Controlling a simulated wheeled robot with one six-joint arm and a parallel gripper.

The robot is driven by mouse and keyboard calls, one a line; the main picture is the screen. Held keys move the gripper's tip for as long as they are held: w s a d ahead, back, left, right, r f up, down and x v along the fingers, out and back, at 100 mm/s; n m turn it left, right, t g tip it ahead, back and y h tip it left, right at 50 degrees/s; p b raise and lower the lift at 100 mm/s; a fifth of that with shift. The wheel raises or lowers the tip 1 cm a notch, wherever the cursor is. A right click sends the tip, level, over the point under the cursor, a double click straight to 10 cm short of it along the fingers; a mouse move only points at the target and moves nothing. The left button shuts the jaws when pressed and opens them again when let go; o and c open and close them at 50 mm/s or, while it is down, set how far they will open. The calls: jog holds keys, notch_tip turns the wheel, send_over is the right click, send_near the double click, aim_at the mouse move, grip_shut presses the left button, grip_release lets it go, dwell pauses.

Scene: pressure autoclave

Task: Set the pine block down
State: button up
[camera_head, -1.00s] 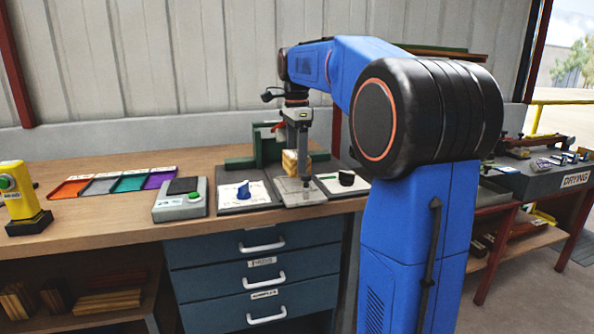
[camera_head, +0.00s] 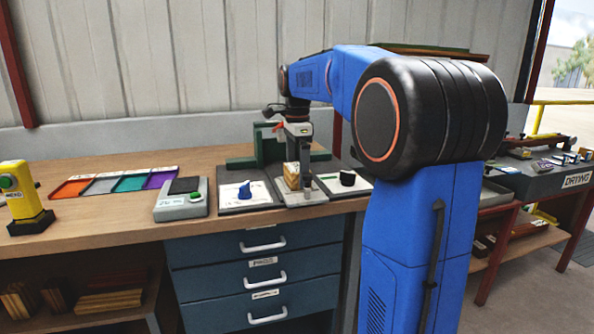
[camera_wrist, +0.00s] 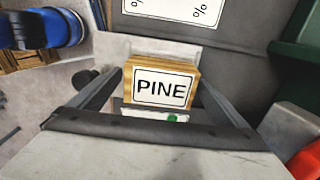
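The pine block (camera_head: 291,176) is a small light wooden block. In the wrist view the block (camera_wrist: 161,83) faces me with its white PINE label. My gripper (camera_head: 302,186) points straight down on the bench, and its two fingers (camera_wrist: 161,92) meet the block's left and right sides, shut on it. The block is low over a pale plate (camera_head: 303,199) between two dark plates. I cannot tell whether its underside touches that plate.
A plate with a blue knob (camera_head: 244,189) lies close on the left, and one with a black knob (camera_head: 347,178) on the right. A green fixture (camera_head: 268,146) stands behind.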

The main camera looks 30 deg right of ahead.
aim_at(297, 167)
notch_tip(297, 167, up, 12)
jog(key=shift+r, duration=0.15)
dwell(0.5)
jog(key=s+a+f+n+t, duration=0.1)
jog(key=s+a+f+n, duration=0.45)
jog(key=s, duration=0.25)
jog(key=s+a+f+n+t, duration=0.1)
jog(key=s+a+f+n, duration=0.45)
jog(key=s, duration=0.25)
jog(key=s+a+f+n+t, duration=0.1)
jog(key=s+a+f+n, duration=0.1)
jog(key=s+f+n, duration=0.3)
jog(key=s+a+f+n+t, duration=0.1)
jog(key=s+a+f+n, duration=0.1)
jog(key=s+f+n, duration=0.3)
jog(key=s+f, duration=0.4)
jog(key=f, duration=0.4)
jog(key=shift+a+f+t, duration=0.2)
jog(key=shift+a+t, duration=0.2)
